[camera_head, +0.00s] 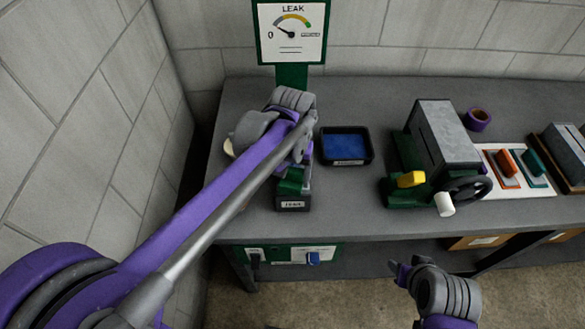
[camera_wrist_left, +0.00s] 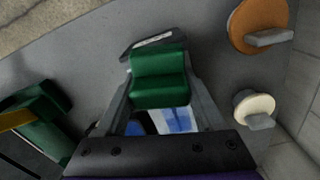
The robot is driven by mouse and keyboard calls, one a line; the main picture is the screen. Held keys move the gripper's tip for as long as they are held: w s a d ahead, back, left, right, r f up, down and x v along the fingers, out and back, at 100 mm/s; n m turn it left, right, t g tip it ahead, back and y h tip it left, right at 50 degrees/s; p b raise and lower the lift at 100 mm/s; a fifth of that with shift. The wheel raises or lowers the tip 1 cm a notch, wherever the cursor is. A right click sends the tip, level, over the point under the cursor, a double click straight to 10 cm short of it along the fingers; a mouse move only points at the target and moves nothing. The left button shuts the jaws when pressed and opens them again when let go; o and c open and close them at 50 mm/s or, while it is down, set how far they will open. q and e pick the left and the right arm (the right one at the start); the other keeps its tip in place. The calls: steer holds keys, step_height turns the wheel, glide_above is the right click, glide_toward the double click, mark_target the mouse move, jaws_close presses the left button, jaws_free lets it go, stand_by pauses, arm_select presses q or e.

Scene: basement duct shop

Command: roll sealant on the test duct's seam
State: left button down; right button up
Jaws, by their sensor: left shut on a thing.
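My left gripper (camera_head: 298,182) is over the left part of the bench, shut on a green block-shaped piece (camera_head: 290,186). That piece also shows between the fingers in the left wrist view (camera_wrist_left: 160,75). A dark labelled holder (camera_head: 291,205) is at its front; I cannot tell whether the piece still rests in it. The roller end is not clearly visible. A black tray with a blue inside (camera_head: 369,152) is just right of the gripper. The grey test duct (camera_head: 445,130) sits on a green stand further right. My right gripper (camera_head: 402,271) is in front of the bench, its fingers unclear.
A LEAK gauge (camera_head: 290,32) stands behind the gripper. The stand has a yellow lever (camera_head: 411,179) and a handwheel (camera_head: 468,188). A purple tape roll (camera_head: 478,119) and a white board (camera_head: 540,190) lie right. Orange (camera_wrist_left: 250,25) and cream (camera_wrist_left: 255,106) discs show in the wrist view.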

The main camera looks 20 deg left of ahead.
mark_target(293, 173)
arm_select(q)
steer(key=shift+s+d, duration=0.2)
steer(key=shift+s, duration=0.45)
steer(key=shift+r, duration=0.15)
arm_select(e)
steer(key=shift+r, duration=0.1)
arm_select(q)
steer(key=shift+w+r+p, duration=0.15)
steer(key=shift+r+p, duration=1.1)
steer(key=shift+r, duration=1.65)
arm_select(e)
steer(key=shift+w+r, duration=0.35)
steer(key=shift+r, duration=0.35)
steer(key=shift+w+r, duration=0.4)
steer(key=shift+r, duration=0.3)
steer(key=shift+w+r, duration=0.35)
steer(key=shift+r, duration=0.35)
arm_select(q)
steer(key=shift+r, duration=0.1)
steer(key=shift+r+p, duration=0.5)
steer(key=shift+r, duration=0.05)
steer(key=shift+r+p, duration=0.35)
steer(key=shift+r, duration=0.6)
steer(key=shift+f, duration=0.1)
arm_select(e)
steer(key=shift+w+r+t, duration=0.3)
steer(key=shift+w+r, duration=0.3)
steer(key=shift+r, duration=0.3)
